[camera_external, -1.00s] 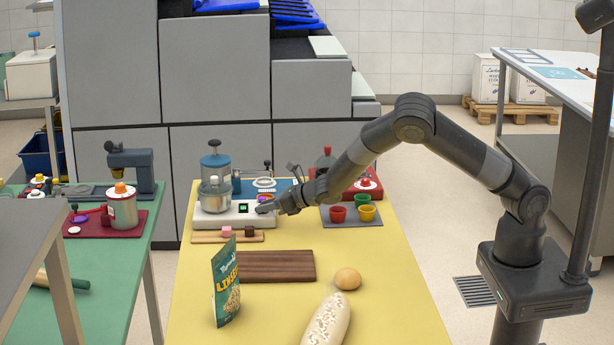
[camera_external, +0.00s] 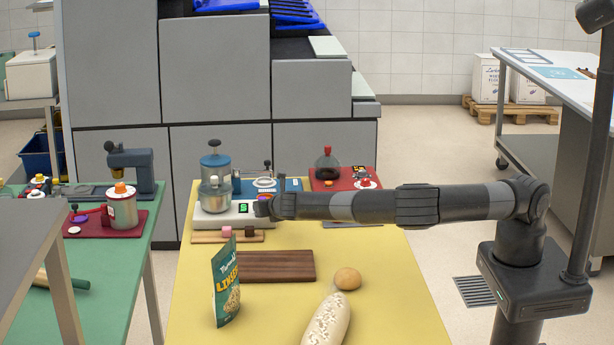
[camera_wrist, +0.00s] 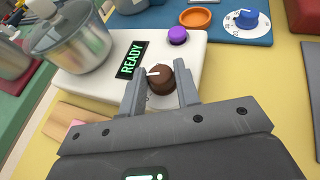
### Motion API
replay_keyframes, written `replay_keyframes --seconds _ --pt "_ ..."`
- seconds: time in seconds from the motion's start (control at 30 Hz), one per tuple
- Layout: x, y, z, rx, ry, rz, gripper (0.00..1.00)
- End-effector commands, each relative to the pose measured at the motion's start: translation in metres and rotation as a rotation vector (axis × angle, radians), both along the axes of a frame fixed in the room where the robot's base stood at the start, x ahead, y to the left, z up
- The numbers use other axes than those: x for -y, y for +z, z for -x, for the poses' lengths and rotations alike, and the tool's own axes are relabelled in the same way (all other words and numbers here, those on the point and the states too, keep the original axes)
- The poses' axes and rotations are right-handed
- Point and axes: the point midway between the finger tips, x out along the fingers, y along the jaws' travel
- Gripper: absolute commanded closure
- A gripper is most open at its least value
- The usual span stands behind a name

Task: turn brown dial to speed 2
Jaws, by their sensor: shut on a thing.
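The brown dial (camera_wrist: 161,78) is on the front of a white appliance (camera_wrist: 188,52) and carries a white pointer line. In the wrist view the pointer points to the left, towards the display. My gripper (camera_wrist: 161,88) has one finger on each side of the dial and is shut on it. The display (camera_wrist: 131,60) beside the dial reads READY in green. In the external view my gripper (camera_external: 270,206) is at the right end of the white appliance (camera_external: 220,218) and hides the dial. The speed marks around the dial are mostly hidden.
A purple knob (camera_wrist: 178,35) sits just behind the dial. A steel pot (camera_wrist: 70,38) stands on the appliance to the left. A blue panel with a blue dial (camera_wrist: 246,19) lies at the back right. A seed packet (camera_external: 226,283) stands in front on the yellow table.

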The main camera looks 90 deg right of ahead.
Motion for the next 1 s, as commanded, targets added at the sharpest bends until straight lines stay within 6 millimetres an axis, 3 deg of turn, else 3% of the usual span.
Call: replay_keyframes --seconds 0.5,1.0 --pt "-0.0017 -0.0006 -0.0090 0.002 -0.434 -0.006 0.94" --pt "-0.0017 -0.0019 -0.0103 0.001 -0.612 -0.006 0.94"
